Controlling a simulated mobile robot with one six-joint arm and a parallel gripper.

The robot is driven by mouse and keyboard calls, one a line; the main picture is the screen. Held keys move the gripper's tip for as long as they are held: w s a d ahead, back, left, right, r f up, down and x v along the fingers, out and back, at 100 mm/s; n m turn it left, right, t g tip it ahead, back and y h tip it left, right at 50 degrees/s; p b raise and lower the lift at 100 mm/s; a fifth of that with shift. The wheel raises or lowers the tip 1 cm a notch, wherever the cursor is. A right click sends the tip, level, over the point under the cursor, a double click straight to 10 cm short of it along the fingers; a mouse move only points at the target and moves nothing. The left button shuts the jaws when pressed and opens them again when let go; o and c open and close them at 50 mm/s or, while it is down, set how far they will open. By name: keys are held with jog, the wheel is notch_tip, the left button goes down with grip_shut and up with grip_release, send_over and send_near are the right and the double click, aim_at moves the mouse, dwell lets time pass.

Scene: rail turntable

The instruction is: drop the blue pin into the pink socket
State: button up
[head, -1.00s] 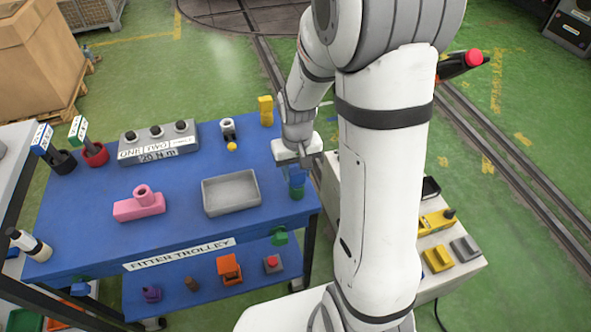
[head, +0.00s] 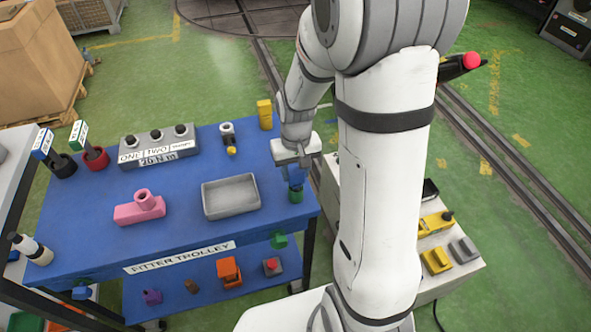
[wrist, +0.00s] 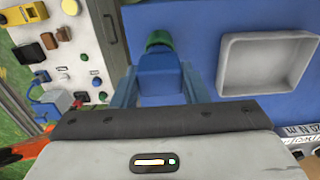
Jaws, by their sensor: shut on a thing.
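The blue pin (head: 296,175) is between the fingers of my gripper (head: 294,168), near the right edge of the blue trolley top. In the wrist view the blue pin (wrist: 160,82) shows as a blue block with my gripper's fingers (wrist: 160,88) shut on both sides of it. A green round piece (head: 296,194) is just below the pin, and also shows in the wrist view (wrist: 158,39); I cannot tell whether the pin still sits in it. The pink socket (head: 138,209), a block with a raised round collar, stands on the left half of the trolley, well away from my gripper.
A grey tray (head: 231,213) lies between my gripper and the pink socket. A grey button box (head: 158,148), a yellow piece (head: 265,114) and a grey cylinder (head: 227,132) stand along the back. A light cabinet (head: 462,262) with yellow parts is at right.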

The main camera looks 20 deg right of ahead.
jog(key=shift+r+p, duration=1.75)
jog(key=shift+r, duration=1.05)
jog(key=shift+r, duration=0.1)
notch_tip(320, 180, up, 5)
jog(key=p, duration=0.3)
jog(key=shift+f, duration=0.2)
